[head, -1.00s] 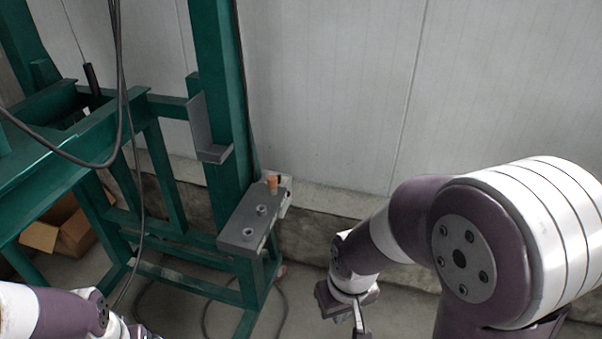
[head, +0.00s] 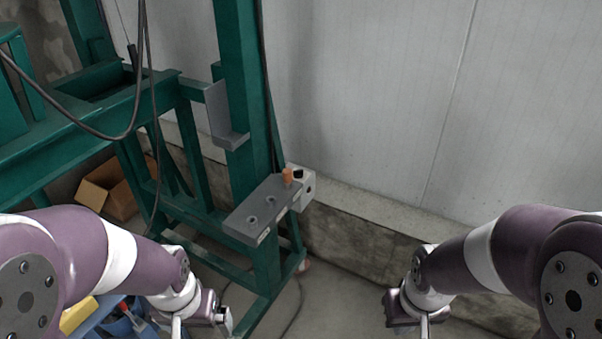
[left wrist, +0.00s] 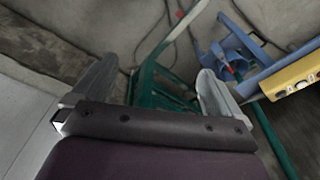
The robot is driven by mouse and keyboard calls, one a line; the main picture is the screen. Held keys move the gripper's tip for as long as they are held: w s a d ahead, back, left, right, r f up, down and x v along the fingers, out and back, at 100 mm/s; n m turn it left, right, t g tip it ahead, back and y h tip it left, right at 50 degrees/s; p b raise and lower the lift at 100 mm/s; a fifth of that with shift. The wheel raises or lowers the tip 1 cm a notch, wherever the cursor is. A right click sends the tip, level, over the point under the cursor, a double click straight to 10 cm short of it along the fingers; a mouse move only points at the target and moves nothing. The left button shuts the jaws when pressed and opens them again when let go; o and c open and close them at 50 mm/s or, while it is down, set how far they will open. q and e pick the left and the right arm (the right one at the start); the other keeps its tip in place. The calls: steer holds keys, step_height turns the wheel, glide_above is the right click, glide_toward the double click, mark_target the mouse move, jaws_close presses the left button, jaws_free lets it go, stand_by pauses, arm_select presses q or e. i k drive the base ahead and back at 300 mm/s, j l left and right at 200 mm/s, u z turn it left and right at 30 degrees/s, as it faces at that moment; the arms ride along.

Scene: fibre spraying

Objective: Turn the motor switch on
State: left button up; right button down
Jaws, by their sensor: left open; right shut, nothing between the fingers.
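A grey panel (head: 262,212) with round fittings and an orange knob (head: 288,176) is fixed to the green frame. A pale box (head: 306,188) with a black knob sits just behind its right end. I cannot tell which of these controls is the motor switch. My left gripper (head: 200,324) is below and left of the panel, apart from it. In the left wrist view its two fingers (left wrist: 156,92) stand wide apart with nothing between them. My right gripper (head: 424,325) is shut and empty, low and right of the panel; its fingertip is partly cut off.
The green frame (head: 240,90) stands left of the white wall (head: 370,80), with cables hanging beside it. A cardboard box (head: 108,190) lies behind it. A yellow case with round buttons (left wrist: 292,84) is by a blue object (left wrist: 232,60).

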mark_target(297, 173)
steer(key=i+l+u, duration=0.1)
steer(key=u, duration=0.55)
steer(key=i+l+u, duration=0.1)
steer(key=l, duration=0.25)
steer(key=i+l+u, duration=0.25)
steer(key=i+l, duration=0.15)
steer(key=l, duration=0.3)
steer(key=i+l+u, duration=0.1)
steer(key=l, duration=0.25)
steer(key=i+l+u, duration=0.15)
steer(key=l, duration=0.25)
steer(key=i+l+u, duration=0.1)
steer(key=l, duration=0.3)
steer(key=i+l+u, duration=0.1)
steer(key=l, duration=0.3)
steer(key=i+l, duration=0.1)
steer(key=l, duration=0.25)
steer(key=i+l, duration=0.1)
steer(key=l, duration=0.25)
steer(key=i+l, duration=0.1)
steer(key=l, duration=0.3)
